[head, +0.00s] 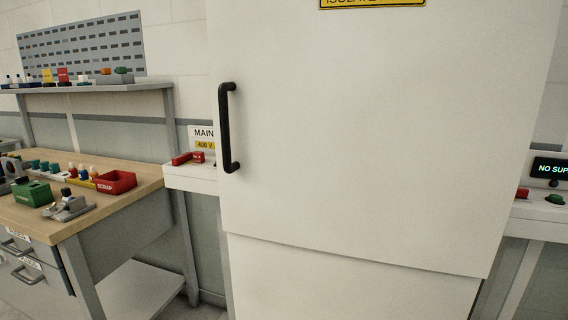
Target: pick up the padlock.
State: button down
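No padlock can be made out for certain. A small red object (188,158) with a tiny label sits on the white ledge (200,184) left of the cabinet, below a sign reading MAIN and 400 V; I cannot tell whether it is a padlock or a switch handle. My gripper is not in view.
A tall white cabinet door (370,140) with a black handle (227,128) fills the middle, apparently shut. At left, a wooden workbench (140,190) holds a red SCRAP bin (115,182), a green box (33,193) and a metal fixture (68,206). At right is a control ledge (540,210).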

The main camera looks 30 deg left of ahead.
aim_at(199, 156)
jog(key=u, duration=1.7)
jog(key=i+j, duration=0.2)
jog(key=i, duration=0.15)
jog(key=i+j+u, duration=0.15)
jog(key=i+j, duration=0.05)
jog(key=i, duration=0.1)
